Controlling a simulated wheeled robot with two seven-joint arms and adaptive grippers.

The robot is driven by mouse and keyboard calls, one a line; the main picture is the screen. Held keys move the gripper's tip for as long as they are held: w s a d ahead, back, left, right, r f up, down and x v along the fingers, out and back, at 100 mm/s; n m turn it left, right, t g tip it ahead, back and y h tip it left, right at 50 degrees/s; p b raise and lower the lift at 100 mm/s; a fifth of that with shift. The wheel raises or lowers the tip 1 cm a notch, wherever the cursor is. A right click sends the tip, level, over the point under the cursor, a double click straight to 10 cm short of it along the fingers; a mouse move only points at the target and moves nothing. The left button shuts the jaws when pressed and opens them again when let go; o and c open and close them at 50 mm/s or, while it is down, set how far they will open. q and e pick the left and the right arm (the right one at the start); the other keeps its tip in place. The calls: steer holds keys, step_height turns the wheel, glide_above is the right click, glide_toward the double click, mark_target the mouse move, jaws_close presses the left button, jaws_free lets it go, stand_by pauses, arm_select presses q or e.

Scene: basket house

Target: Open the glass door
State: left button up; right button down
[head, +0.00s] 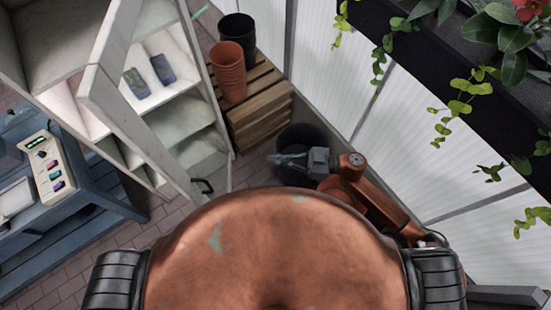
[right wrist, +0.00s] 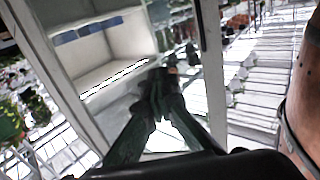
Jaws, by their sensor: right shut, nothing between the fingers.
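The glass door (head: 135,135) has a pale frame and belongs to a white shelf cabinet at the upper left of the head view. It seems to stand at an angle to the cabinet; how far it is ajar I cannot tell. Its black handle (head: 203,186) shows low on the door. My right gripper (head: 272,158) is shut and empty, right of the handle and apart from it, pointing left. In the right wrist view its fingers (right wrist: 165,82) meet in front of a pale upright frame (right wrist: 213,80) and shelves. My left gripper is out of view.
A wooden crate (head: 262,112) carries terracotta pots (head: 228,75) and a black pot (head: 238,32). A dark round bin (head: 293,138) stands close behind my right gripper. A blue bench (head: 80,215) with a control box (head: 50,165) is at left. Hanging plants (head: 455,100) are at right.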

steer(key=c, duration=2.7)
jaws_free()
steer(key=o, duration=0.4)
steer(key=shift+c, duration=0.2)
steer(key=s+d, duration=0.1)
steer(key=d, duration=1.1)
steer(key=shift+c, duration=0.3)
